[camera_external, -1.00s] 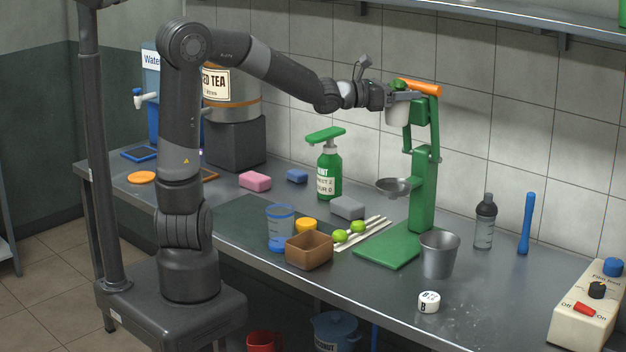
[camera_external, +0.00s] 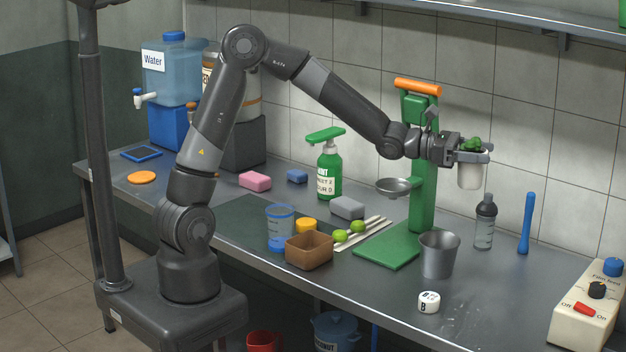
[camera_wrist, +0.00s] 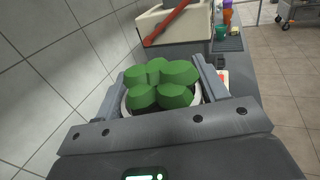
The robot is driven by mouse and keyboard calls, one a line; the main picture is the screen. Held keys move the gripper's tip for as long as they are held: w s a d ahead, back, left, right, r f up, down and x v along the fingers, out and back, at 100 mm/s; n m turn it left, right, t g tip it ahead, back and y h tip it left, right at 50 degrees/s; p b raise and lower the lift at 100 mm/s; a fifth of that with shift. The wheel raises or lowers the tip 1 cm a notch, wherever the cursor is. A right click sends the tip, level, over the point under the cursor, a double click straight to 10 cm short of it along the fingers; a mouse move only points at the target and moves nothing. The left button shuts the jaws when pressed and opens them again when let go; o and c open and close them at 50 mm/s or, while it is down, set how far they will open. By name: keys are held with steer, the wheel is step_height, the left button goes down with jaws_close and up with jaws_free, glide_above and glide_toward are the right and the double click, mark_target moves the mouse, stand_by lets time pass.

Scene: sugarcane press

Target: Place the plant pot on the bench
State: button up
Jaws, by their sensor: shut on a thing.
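The plant pot (camera_external: 469,178) is white with a green leafy plant on top. My gripper (camera_external: 474,157) is shut on the pot and holds it upright in the air, clear of the bench top. In the wrist view the green leaves (camera_wrist: 160,85) fill the space between the two fingers and hide most of the white rim. The bench (camera_external: 490,290) is a grey metal counter along the tiled wall. The pot hangs above its right part, over the area near the dark-capped bottle.
Below the pot stand a dark-capped bottle (camera_external: 485,222) and a blue upright stick (camera_external: 527,223). A metal cup (camera_external: 438,255), a white lettered block (camera_external: 428,302) and the green press (camera_external: 423,195) are to the left. A switch box (camera_external: 587,305) is at right. Bench between them is bare.

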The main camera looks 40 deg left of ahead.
steer(key=s+d+f+m+g+h, duration=0.1)
steer(key=s+d+f+m+g, duration=0.65)
steer(key=s+d+f, duration=1.05)
steer(key=shift+n+g, duration=0.75)
steer(key=shift+g, duration=0.1)
steer(key=shift+w+d+f, duration=0.25)
steer(key=shift+w+f, duration=1.3)
steer(key=shift+f, duration=0.05)
steer(key=shift+w+d+f, duration=0.3)
steer(key=shift+w+f, duration=1.25)
steer(key=shift+f, duration=0.05)
steer(key=shift+w+d+f, duration=0.25)
steer(key=shift+w+f, duration=1.3)
steer(key=shift+f, duration=0.05)
steer(key=shift+f, duration=0.1)
steer(key=o, duration=1.2)
steer(key=shift+f, duration=0.1)
